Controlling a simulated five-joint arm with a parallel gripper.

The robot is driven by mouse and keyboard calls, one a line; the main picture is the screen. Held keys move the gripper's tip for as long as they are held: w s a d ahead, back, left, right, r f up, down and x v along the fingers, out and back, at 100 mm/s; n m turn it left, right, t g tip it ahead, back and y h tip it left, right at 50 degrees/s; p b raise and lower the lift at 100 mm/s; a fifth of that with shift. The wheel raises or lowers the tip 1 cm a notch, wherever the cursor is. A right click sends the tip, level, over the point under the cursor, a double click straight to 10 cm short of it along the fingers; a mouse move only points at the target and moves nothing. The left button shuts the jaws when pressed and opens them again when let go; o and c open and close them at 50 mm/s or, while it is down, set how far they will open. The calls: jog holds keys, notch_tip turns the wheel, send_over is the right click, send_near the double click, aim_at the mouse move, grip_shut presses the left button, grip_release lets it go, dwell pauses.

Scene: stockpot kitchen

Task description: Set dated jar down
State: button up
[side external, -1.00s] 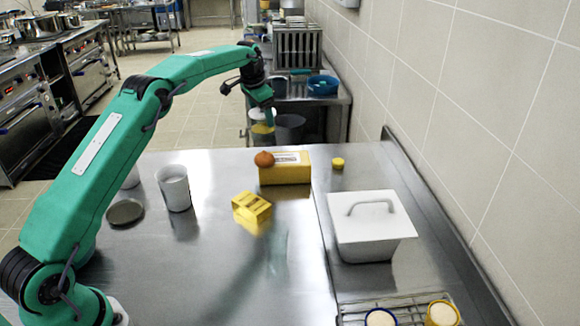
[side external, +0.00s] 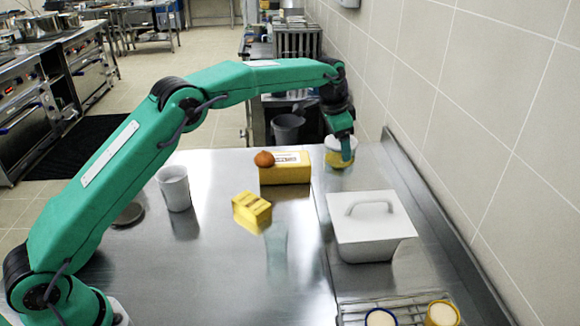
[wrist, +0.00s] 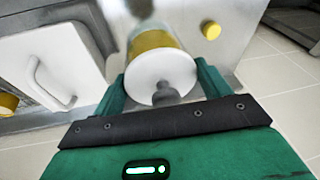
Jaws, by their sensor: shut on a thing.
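The jar (side external: 335,157) has a pale lid and a yellow band and stands roughly upright at the far right of the steel counter in the side view. My gripper (side external: 346,150) is shut on it from above. I cannot tell whether its base touches the counter. In the wrist view the jar's white round lid with a grey knob (wrist: 158,72) lies between the two green fingers of my gripper (wrist: 160,84). The yellow band (wrist: 152,40) shows beyond the lid. No date is readable.
A small yellow cap (wrist: 210,30) lies near the jar. A yellow box (side external: 285,175) with an orange-brown round item (side external: 264,159) stands to the left. A white lidded container (side external: 368,237) is nearer the camera. A yellow block (side external: 252,212) and white cup (side external: 174,188) stand left.

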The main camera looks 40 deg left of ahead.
aim_at(332, 145)
jog(key=shift+f, duration=2.45)
jog(key=shift+f, duration=0.1)
jog(key=shift+f, duration=2.4)
jog(key=shift+f, duration=0.1)
jog(key=o, duration=1.7)
jog(key=shift+f, duration=0.1)
jog(key=v, duration=1.1)
jog(key=shift+w, duration=0.1)
jog(key=shift+s+r, duration=0.25)
jog(key=shift+r, duration=0.4)
